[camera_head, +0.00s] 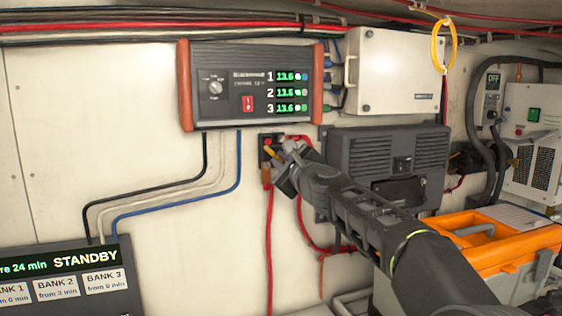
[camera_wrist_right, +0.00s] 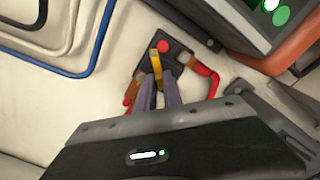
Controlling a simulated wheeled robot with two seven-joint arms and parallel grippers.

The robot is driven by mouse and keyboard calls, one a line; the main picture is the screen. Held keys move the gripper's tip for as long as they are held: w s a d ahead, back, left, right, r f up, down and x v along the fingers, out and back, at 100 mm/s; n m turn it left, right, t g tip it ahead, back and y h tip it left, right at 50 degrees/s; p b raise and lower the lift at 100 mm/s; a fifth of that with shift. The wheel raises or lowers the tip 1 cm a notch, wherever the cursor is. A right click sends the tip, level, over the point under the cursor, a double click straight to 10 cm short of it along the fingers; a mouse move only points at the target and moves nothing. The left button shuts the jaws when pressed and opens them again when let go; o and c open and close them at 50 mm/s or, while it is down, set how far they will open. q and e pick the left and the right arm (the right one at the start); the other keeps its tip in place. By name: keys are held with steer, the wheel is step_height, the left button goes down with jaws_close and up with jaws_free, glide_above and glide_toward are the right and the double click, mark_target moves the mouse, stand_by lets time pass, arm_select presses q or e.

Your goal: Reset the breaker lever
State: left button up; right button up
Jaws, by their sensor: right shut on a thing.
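The breaker is a small dark block (camera_head: 268,140) on the white wall, below the dark charger unit. It has a red button and a yellow lever (camera_wrist_right: 156,58), with red cables at its sides. My right gripper (camera_head: 281,165) reaches it from the lower right. In the right wrist view the two fingers of my right gripper (camera_wrist_right: 160,82) are closed on the yellow lever, whose tip sticks out beyond them. The fingers hide the lower part of the lever and of the block. My left gripper is in neither view.
The charger unit (camera_head: 252,88) with orange-red ends hangs just above the breaker. A dark grey vented box (camera_head: 370,150) and a white box (camera_head: 394,72) are on the right. An orange-lidded case (camera_head: 480,248) stands at lower right. A STANDBY display (camera_head: 70,262) is at lower left.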

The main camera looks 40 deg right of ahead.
steer(key=shift+d+r+n, duration=0.1)
steer(key=shift+n, duration=0.4)
jaws_close()
steer(key=n, duration=0.2)
steer(key=r+n, duration=0.1)
steer(key=n, duration=0.2)
steer(key=d+r+n+p, duration=0.1)
steer(key=n, duration=0.2)
steer(key=shift+s+r, duration=0.15)
steer(key=shift+r, duration=0.05)
stand_by(0.4)
steer(key=o, duration=0.7)
jaws_free()
